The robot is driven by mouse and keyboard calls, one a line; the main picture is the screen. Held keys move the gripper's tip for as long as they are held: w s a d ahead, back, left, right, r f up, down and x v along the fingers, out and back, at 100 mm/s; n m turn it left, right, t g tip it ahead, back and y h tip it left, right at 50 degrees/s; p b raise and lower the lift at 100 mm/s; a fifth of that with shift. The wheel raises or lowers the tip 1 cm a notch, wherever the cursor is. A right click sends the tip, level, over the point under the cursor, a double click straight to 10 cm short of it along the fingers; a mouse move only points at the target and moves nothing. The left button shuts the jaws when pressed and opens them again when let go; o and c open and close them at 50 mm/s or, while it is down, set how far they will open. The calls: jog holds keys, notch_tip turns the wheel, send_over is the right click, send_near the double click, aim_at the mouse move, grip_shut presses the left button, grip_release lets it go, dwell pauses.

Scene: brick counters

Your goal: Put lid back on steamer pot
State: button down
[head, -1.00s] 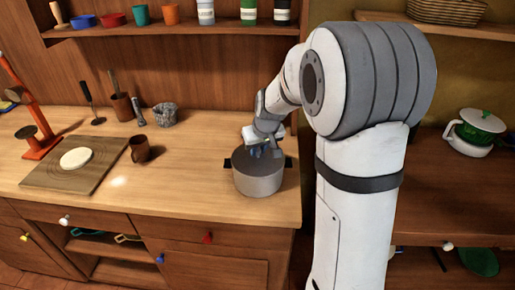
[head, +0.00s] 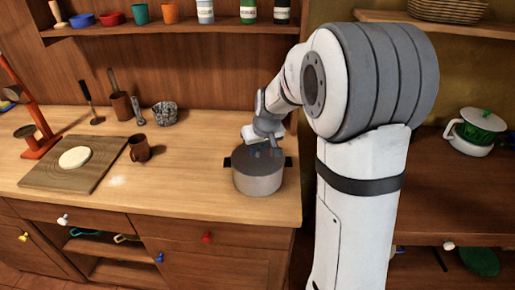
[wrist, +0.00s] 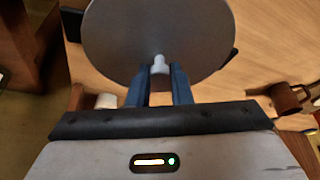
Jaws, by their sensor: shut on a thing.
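The steamer pot (head: 258,182) is a grey pot with two dark side handles, standing near the right end of the wooden counter. My gripper (head: 262,153) is directly above its top. In the wrist view, my gripper's blue fingers (wrist: 159,72) are shut on the pale knob of a round grey lid (wrist: 120,38). The lid looks level and lies over the pot, with the pot's dark handles (wrist: 71,25) showing past its edge on both sides. I cannot tell whether the lid touches the rim.
A brown mug (head: 140,148) and a board (head: 72,163) with a pale round piece stand to the left. A grey textured cup (head: 165,113) is behind. A shelf (head: 180,27) with pots and bottles hangs above. Counter between mug and pot is clear.

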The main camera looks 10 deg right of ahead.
dwell(0.3)
jog(key=c, duration=0.7)
grip_release()
jog(key=shift+c, duration=0.2)
jog(key=shift+r, duration=0.2)
jog(key=shift+r+p, duration=2.1)
jog(key=shift+r, duration=1.25)
grip_shut()
jog(key=shift+f, duration=0.2)
